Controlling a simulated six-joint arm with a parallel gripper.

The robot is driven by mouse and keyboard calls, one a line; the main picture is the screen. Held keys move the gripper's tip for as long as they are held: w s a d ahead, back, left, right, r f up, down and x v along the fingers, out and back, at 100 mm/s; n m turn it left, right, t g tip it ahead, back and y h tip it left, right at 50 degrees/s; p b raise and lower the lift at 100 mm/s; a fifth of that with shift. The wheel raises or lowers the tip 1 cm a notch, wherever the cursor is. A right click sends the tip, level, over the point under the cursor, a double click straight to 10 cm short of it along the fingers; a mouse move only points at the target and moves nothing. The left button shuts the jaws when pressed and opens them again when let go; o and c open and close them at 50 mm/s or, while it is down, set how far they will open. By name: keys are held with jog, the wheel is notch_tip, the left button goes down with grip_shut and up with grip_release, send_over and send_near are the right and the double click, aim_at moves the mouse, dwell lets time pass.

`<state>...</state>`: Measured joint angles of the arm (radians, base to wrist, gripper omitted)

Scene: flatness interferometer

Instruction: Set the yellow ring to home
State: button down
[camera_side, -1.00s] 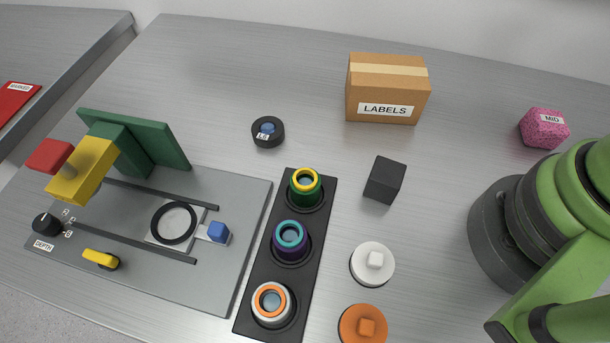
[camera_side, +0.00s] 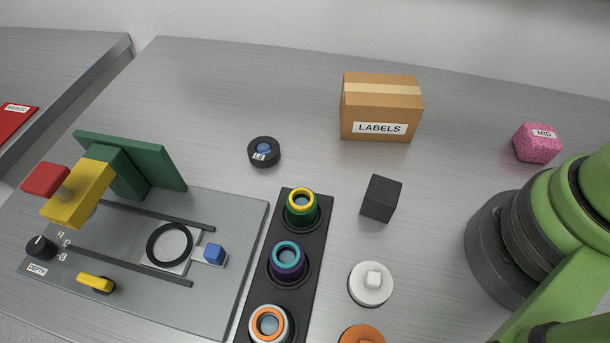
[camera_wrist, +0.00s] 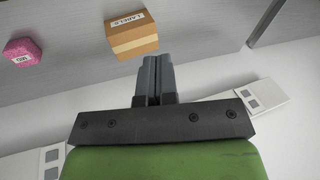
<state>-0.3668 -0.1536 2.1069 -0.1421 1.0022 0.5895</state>
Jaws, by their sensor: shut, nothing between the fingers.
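The yellow ring (camera_side: 302,210) is the rim on top of a green round piece. That piece sits upright in the far end of a black rack (camera_side: 315,240). In the same rack stand a purple piece with a teal ring (camera_side: 286,255) and a white piece with an orange ring (camera_side: 268,323). My gripper (camera_wrist: 155,62) shows only in the wrist view. Its fingers are together with nothing between them. It is away from the ring, which the wrist view does not show.
Left of the rack is a grey plate (camera_side: 215,300) with a yellow block, a yellow lever (camera_side: 96,284), a knob and a black ring. A LABELS box (camera_side: 380,107), black cube (camera_side: 380,198), white disc (camera_side: 371,284) and pink MID block (camera_side: 537,143) stand around.

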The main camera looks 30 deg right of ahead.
jog(key=w+a+f+m+g+h, duration=0.1)
jog(key=w+a+f+g, duration=0.1)
jog(key=a+f, duration=0.4)
jog(key=m+g+h, duration=0.1)
jog(key=m, duration=0.1)
send_over(305, 194)
notch_tip(305, 194, down, 4)
jog(key=shift+f, duration=0.1)
notch_tip(305, 194, down, 14)
dwell(0.4)
